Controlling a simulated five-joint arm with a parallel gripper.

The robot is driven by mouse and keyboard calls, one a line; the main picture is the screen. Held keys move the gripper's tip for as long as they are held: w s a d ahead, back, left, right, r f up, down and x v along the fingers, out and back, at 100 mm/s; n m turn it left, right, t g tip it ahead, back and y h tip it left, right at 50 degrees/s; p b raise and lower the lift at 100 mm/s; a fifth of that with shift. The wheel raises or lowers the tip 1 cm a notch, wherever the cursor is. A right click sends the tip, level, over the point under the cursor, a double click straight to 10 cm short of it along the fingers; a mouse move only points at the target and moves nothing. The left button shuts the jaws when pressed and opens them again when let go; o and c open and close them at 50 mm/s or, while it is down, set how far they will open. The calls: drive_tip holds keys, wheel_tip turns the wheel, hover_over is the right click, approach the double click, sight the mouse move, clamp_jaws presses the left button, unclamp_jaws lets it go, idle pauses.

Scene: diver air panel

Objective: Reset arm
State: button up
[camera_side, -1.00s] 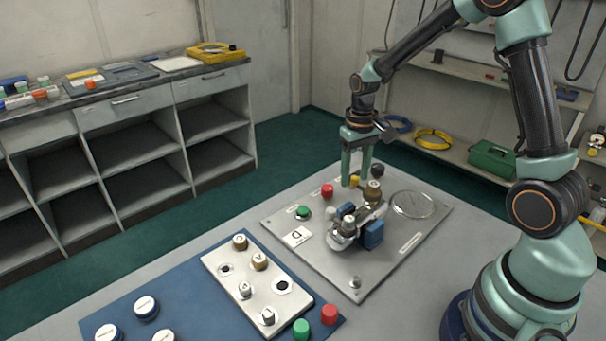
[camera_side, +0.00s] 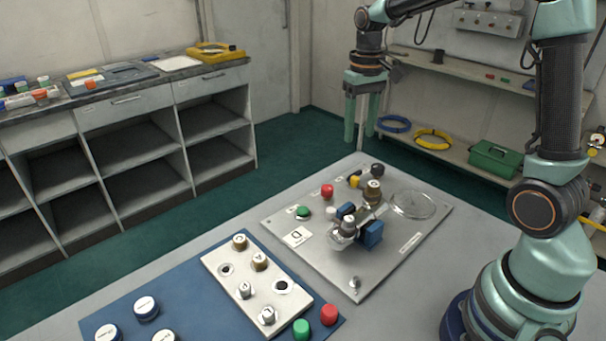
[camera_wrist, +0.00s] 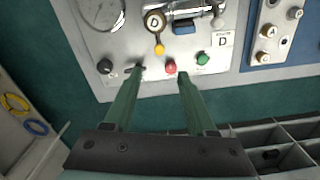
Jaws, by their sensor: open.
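My gripper (camera_side: 361,138) is open and empty, raised in the air above the far edge of the grey air panel (camera_side: 375,268). Its two green fingers point down, apart from the panel. In the wrist view the gripper (camera_wrist: 159,76) straddles the image middle, with the panel (camera_wrist: 190,88) beyond the tips. On the panel are a red knob (camera_side: 327,190), a green button (camera_side: 303,212), a yellow-handled lever (camera_side: 354,181), a black knob (camera_side: 377,170), a brass-coloured knob (camera_side: 373,192), a metal valve assembly with blue parts (camera_side: 373,235) and a round gauge (camera_side: 413,204).
A blue mat (camera_side: 190,311) at front left carries a pale plate (camera_side: 232,287) with lettered knobs, plus red (camera_side: 329,314) and green (camera_side: 301,329) caps. A shelf along the back wall holds hoses (camera_side: 433,139) and a green box (camera_side: 494,160). The air around my gripper is clear.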

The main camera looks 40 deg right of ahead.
drive_tip(key=shift+r, duration=0.1)
drive_tip(key=s+a+r+n+t, duration=0.2)
drive_tip(key=s+a+r+t, duration=0.2)
drive_tip(key=s+a, duration=0.5)
drive_tip(key=shift+s+a+n+t, duration=0.2)
drive_tip(key=shift+s+n+t, duration=0.2)
drive_tip(key=shift+s+t, duration=0.6)
drive_tip(key=shift+s+r, duration=0.1)
drive_tip(key=shift+s, duration=0.05)
